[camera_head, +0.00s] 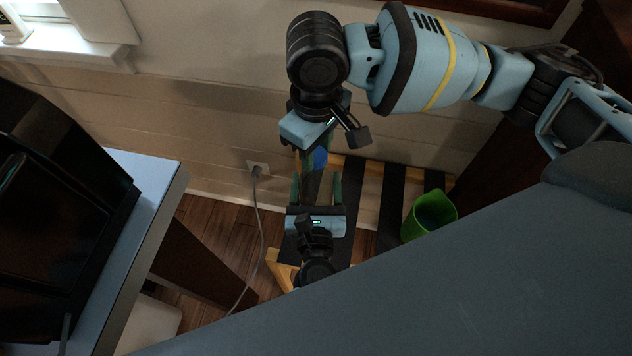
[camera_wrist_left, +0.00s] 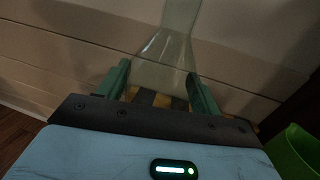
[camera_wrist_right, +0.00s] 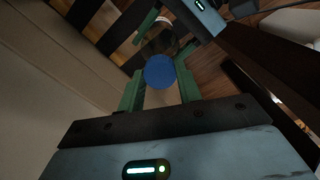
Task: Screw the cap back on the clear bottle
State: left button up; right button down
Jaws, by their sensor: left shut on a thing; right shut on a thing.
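The clear bottle (camera_wrist_left: 165,62) stands between the two fingers of my left gripper (camera_wrist_left: 160,88), which is shut on its wide lower part. Its neck runs up out of the left wrist view. The blue cap (camera_wrist_right: 160,72) is between the fingertips of my right gripper (camera_wrist_right: 160,90), which is shut on it. In the head view the blue cap (camera_head: 320,157) shows under my right gripper (camera_head: 313,158), above my left gripper (camera_head: 317,188). The bottle is dim and hard to make out there. I cannot tell whether the cap touches the bottle's mouth.
A dark-slatted bench with a light wood frame (camera_head: 280,272) lies below the grippers. A wall outlet (camera_head: 257,169) with a cable is at the left. A grey-topped table (camera_head: 150,180) is further left.

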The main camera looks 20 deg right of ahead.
jog(key=shift+f, duration=1.05)
